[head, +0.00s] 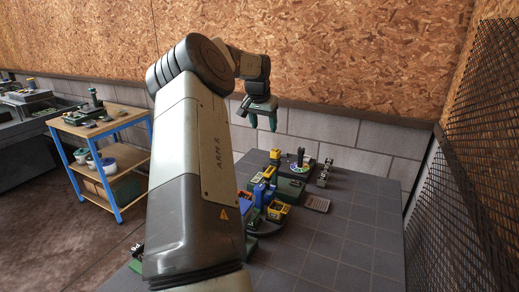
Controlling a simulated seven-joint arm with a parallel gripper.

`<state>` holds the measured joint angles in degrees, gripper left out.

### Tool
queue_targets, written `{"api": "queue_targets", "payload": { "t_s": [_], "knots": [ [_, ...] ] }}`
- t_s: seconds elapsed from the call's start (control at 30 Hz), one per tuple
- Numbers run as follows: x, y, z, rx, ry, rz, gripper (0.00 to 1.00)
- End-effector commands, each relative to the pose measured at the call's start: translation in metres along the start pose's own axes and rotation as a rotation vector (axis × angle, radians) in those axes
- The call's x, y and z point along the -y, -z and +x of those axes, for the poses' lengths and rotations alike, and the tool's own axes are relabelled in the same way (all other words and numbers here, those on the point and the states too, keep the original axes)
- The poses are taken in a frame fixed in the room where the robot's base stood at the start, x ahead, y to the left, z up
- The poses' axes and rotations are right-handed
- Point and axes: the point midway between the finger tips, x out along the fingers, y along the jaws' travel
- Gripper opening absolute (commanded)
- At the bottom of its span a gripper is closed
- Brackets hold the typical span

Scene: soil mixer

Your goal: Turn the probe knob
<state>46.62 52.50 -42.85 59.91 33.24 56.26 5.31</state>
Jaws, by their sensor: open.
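My gripper (264,121) hangs at the end of the arm, pointing down with green fingers apart and nothing visible between them. It is in the air above the back left of the grey-tiled table, in front of the block wall. A green box (289,186) stands below and to the right of it. An upright dark knob or stick (300,157) rises from a round multicoloured dial (299,168) near the box, apart from the gripper. I cannot tell for sure whether this is the probe knob. My arm hides the table's left part.
Yellow and blue parts (264,190) crowd the table beside my arm. A flat grey-brown piece (317,203) and a small metallic part (325,172) lie to the right. The table's right side (365,235) is clear. A mesh screen (470,170) stands at far right.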

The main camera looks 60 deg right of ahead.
Motion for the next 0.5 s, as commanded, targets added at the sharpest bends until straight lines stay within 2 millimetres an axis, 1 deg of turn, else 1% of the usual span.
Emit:
{"api": "queue_targets", "payload": {
  "t_s": [0.03, 0.13, 0.27, 0.33, 0.5],
  "knots": [
    [-0.009, 0.005, 0.014, -0.001, -0.02, 0.007, 0.62],
    [-0.018, 0.01, 0.027, -0.005, -0.038, 0.014, 0.62],
    [-0.021, 0.011, 0.039, -0.005, -0.043, 0.015, 0.62],
    [-0.021, 0.011, 0.048, -0.004, -0.044, 0.014, 0.62],
    [-0.022, 0.011, 0.08, -0.003, -0.044, 0.013, 0.62]
  ]
}}
